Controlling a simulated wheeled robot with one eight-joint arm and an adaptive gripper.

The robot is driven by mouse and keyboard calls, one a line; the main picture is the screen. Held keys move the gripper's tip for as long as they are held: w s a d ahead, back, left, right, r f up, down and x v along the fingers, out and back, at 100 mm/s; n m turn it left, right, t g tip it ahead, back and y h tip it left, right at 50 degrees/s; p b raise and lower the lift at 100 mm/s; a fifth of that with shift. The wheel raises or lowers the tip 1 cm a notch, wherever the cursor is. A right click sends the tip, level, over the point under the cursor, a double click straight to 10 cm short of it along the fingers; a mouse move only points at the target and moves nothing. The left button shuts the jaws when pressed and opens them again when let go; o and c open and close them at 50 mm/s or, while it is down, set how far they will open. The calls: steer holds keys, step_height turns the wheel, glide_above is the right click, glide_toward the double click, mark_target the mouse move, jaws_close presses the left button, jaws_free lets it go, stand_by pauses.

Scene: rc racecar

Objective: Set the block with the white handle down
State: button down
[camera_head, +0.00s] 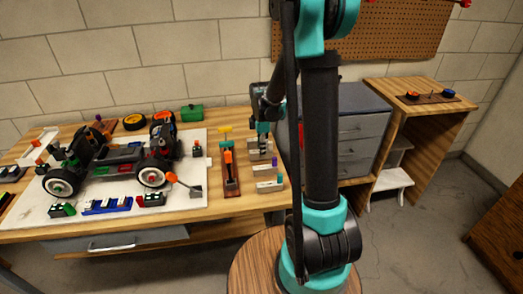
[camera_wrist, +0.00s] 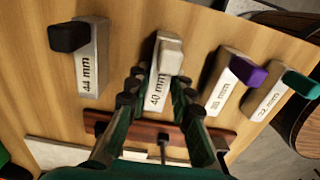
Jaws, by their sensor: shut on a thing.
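The block with the white handle (camera_wrist: 170,52) is grey and marked "40 mm" in the wrist view. My gripper (camera_wrist: 157,86) has its two fingers on either side of this block and is shut on it. In the head view my gripper (camera_head: 262,127) is over the right part of the workbench, at the row of blocks; the held block is hard to make out there. I cannot tell whether the block touches the bench or hangs just above it.
A black-handled block (camera_wrist: 90,60) stands left of it; purple-handled (camera_wrist: 233,82) and teal-handled (camera_wrist: 275,98) blocks stand right. A red-brown wooden base (camera_wrist: 218,138) lies close by. The model car (camera_head: 110,160) is on a white sheet further left. Bare bench shows between blocks.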

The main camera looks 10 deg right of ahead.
steer(key=shift+f, duration=0.25)
steer(key=shift+f, duration=0.1)
steer(key=c, duration=1.3)
jaws_free()
steer(key=shift+c, duration=0.2)
step_height(320, 180, up, 11)
steer(key=s+d+f+m+t, duration=0.1)
steer(key=s+f+m, duration=0.1)
steer(key=s+m, duration=0.4)
steer(key=s+d+f+m+t, duration=0.1)
steer(key=s+f+m, duration=0.2)
steer(key=s+m, duration=0.3)
steer(key=s+d+f+m+t, duration=0.2)
steer(key=s+m, duration=0.4)
steer(key=s, duration=0.4)
steer(key=shift+f, duration=0.15)
